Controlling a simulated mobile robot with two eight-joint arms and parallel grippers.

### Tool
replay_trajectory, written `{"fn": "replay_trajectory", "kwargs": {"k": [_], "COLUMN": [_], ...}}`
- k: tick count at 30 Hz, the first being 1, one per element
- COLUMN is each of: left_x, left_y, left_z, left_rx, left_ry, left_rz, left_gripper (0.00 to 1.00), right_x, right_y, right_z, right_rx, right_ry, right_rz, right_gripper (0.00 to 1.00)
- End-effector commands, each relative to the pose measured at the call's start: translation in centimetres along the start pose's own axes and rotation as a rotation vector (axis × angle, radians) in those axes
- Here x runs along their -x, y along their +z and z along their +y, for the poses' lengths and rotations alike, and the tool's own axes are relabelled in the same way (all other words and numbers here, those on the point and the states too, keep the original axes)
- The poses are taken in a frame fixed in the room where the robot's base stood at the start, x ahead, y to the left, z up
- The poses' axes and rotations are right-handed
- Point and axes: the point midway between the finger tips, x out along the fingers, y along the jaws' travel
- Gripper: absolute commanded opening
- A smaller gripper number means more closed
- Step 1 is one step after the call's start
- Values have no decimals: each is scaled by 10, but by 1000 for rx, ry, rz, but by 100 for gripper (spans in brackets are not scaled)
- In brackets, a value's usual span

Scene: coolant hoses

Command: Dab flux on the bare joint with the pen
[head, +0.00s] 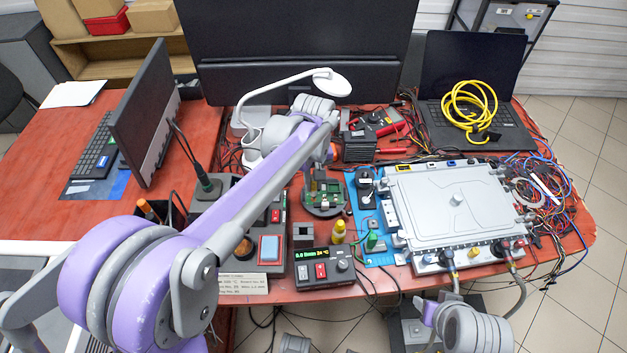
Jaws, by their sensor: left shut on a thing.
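The small green circuit board (325,191) sits on a round grey holder (324,211) at the middle of the red bench. The bare joint on it is too small to make out. My left arm reaches in from the left across the bench. My left gripper (323,164) is just above and behind the board, pointing down, and is partly hidden by its own wrist. It is shut on a slim thing, probably the pen, which hardly shows. I cannot tell whether its tip touches the board. My right gripper is out of view.
A control box with a display (324,268), a yellow-topped bottle (338,232) and a green-topped one (372,240) stand in front of the board. A large grey metal unit (450,204) fills the right side. A white lamp (325,83) stands behind. Cables crowd the back and right.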

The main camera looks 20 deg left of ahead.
Motion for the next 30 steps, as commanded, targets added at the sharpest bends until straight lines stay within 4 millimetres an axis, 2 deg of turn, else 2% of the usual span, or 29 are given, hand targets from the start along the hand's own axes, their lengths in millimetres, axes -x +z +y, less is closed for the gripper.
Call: {"fn": "replay_trajectory", "kwargs": {"k": [14,30], "left_x": [4,57], "left_y": [0,0], "left_z": [0,0], "left_rx": [0,0], "left_ry": [0,0], "left_rz": [0,0], "left_gripper": [0,0], "right_x": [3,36], "right_y": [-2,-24], "right_z": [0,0], "right_rx": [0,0], "right_ry": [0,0], "right_rz": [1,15], "right_gripper": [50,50]}}
